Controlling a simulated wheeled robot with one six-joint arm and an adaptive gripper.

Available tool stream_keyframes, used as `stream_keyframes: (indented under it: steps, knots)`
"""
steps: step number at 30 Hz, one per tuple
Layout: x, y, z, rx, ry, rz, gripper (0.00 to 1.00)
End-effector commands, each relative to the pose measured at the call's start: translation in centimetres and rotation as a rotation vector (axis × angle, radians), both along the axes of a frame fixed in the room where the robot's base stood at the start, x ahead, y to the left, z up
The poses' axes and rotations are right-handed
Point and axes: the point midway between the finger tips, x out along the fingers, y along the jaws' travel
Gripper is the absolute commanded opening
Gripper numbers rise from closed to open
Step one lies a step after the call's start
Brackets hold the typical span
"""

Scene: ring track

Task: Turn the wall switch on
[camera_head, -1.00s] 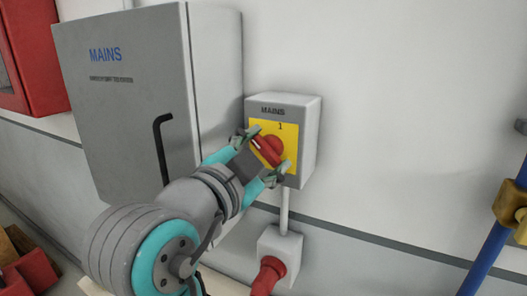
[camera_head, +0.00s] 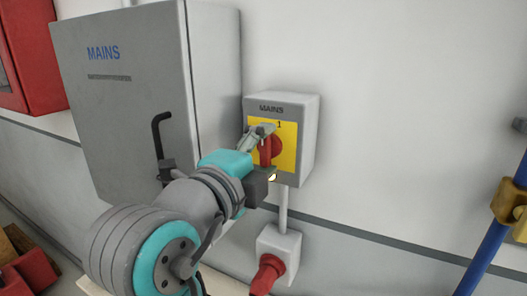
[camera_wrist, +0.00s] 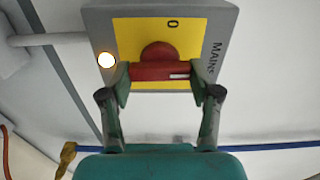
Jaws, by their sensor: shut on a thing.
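The wall switch is a grey box (camera_head: 309,140) labelled MAINS with a yellow plate (camera_head: 289,152) and a red rotary handle (camera_head: 275,146). The handle stands upright in the head view, toward the mark 1. In the wrist view the handle (camera_wrist: 158,72) lies across between my fingers, its white mark toward the MAINS lettering; a 0 shows on the plate. A small lamp (camera_wrist: 106,60) glows at the box's lower edge and also shows in the head view (camera_head: 272,177). My gripper (camera_head: 264,150) is shut on the handle, one finger above and one below; it also shows in the wrist view (camera_wrist: 160,76).
A large grey MAINS cabinet (camera_head: 120,110) with a black handle stands left of the switch, close to my arm. Below the switch are a conduit and a socket box (camera_head: 280,243) with a red plug (camera_head: 266,275). A blue pipe (camera_head: 487,250) runs at the right. The wall between is clear.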

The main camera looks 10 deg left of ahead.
Motion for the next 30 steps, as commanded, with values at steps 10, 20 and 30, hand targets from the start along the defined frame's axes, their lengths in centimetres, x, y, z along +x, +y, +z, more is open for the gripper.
stream_keyframes:
  steps: [10, 20, 30]
  knots:
    - [0.0, 0.01, -0.15, 0.053, -0.016, 0.0, 0.28]
    - [0.0, 0.01, -0.15, 0.054, -0.016, 0.0, 0.28]
    - [0.0, 0.01, -0.08, 0.052, -0.018, 0.0, 0.88]
